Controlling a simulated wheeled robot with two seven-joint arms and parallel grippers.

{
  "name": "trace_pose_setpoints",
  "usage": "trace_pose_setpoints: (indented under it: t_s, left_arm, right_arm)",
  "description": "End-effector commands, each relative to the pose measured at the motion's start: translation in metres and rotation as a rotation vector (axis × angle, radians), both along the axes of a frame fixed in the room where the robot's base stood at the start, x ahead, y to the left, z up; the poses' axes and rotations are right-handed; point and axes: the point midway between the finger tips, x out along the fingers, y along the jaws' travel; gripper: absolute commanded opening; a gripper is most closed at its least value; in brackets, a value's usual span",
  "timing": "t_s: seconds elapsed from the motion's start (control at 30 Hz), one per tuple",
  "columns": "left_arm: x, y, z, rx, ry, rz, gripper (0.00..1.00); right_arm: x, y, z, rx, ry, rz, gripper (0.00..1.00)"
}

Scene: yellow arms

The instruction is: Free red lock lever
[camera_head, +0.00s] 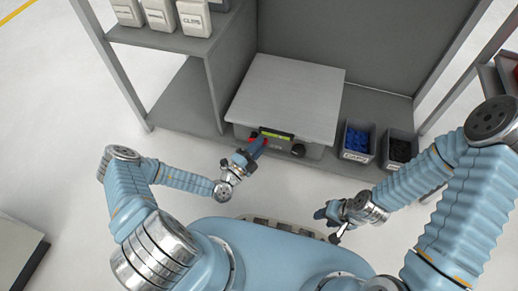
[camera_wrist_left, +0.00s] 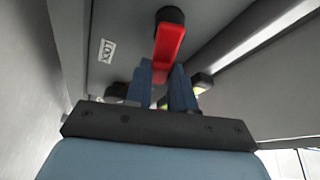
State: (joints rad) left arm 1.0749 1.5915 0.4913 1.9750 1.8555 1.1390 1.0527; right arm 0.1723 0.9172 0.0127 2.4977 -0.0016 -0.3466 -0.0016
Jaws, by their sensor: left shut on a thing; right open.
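The red lock lever (camera_wrist_left: 171,42) shows in the left wrist view, hanging below a dark round pivot, with a LOCK label (camera_wrist_left: 107,51) on the grey panel beside it. My left gripper (camera_wrist_left: 161,76) has its two blue fingers on either side of the lever's near end and is shut on it. In the head view my left gripper (camera_head: 256,148) is at the front of the grey scale-like box (camera_head: 285,100), and only a bit of red shows there, mostly hidden. My right gripper (camera_head: 328,222) is open and empty, low in front of my body, away from the box.
The box front has a lit green display (camera_head: 275,134) and a black knob (camera_head: 298,150). A bin of blue parts (camera_head: 345,153) and a dark bin (camera_head: 388,158) stand to its right. A shelf with white containers (camera_head: 194,18) is at upper left. The floor between is clear.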

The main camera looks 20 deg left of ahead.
Motion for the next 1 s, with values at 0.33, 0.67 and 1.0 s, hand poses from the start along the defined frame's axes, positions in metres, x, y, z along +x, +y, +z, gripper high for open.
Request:
trace_pose_setpoints:
  t_s: [0.33,0.67,1.0]
  left_arm:
    - [0.0,0.006,0.005,-0.281,0.011,0.005,0.0]
    - [0.0,0.009,0.01,-0.432,0.018,0.005,0.0]
    - [0.0,0.01,0.011,-0.471,0.019,0.005,0.0]
  right_arm:
    - [0.001,0.0,-0.016,-0.002,-0.003,-0.002,0.43]
    - [0.001,0.0,-0.022,-0.002,-0.005,-0.003,0.43]
    - [0.001,-0.001,-0.023,-0.002,-0.005,-0.003,0.43]
